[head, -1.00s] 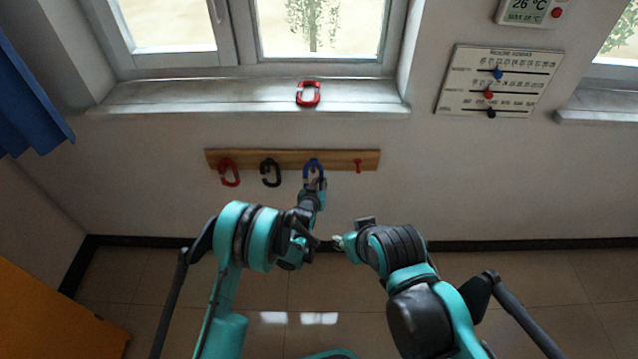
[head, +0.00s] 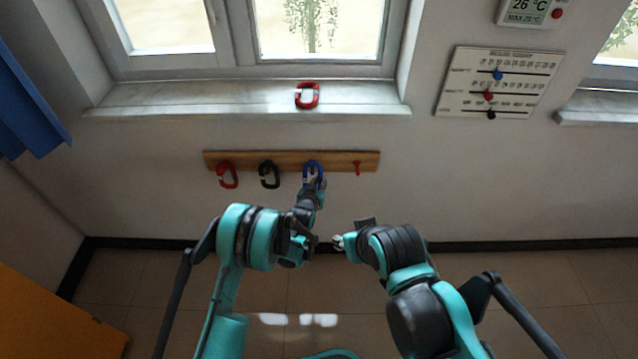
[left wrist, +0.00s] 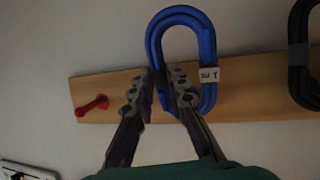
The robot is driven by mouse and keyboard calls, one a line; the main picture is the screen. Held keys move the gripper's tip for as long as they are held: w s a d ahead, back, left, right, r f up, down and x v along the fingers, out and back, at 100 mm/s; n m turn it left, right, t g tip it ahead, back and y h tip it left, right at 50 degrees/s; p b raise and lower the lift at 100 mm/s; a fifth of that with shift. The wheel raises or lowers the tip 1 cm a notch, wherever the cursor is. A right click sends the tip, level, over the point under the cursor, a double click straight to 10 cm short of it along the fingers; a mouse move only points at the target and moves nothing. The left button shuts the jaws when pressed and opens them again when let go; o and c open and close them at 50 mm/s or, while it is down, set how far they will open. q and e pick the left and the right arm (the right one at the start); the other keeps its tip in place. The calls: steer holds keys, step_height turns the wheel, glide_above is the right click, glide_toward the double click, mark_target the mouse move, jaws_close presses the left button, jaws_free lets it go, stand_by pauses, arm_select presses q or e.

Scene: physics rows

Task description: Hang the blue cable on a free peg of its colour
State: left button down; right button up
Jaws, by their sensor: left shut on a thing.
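The blue cable (head: 312,166) is a coiled loop in front of the wooden peg rail (head: 337,161), between the black cable and a bare red peg (head: 357,168). My left gripper (head: 314,181) is shut on the lower part of the loop. In the left wrist view, the fingers (left wrist: 162,92) close on one strand of the blue cable (left wrist: 207,45), which has a white tag. No peg shows behind or inside the loop, so I cannot tell whether it rests on one. My right gripper (head: 340,242) is low, away from the rail; its jaws are too small to read.
A red cable (head: 219,176) and a black cable (head: 262,175) hang at the rail's left. Another red cable (head: 298,98) lies on the window sill (head: 200,97) above. A white board (head: 470,87) with sliders is on the wall at right. The wall below the rail is clear.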

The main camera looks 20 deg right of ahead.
arm_select(q)
steer(key=c, duration=1.4)
jaws_free()
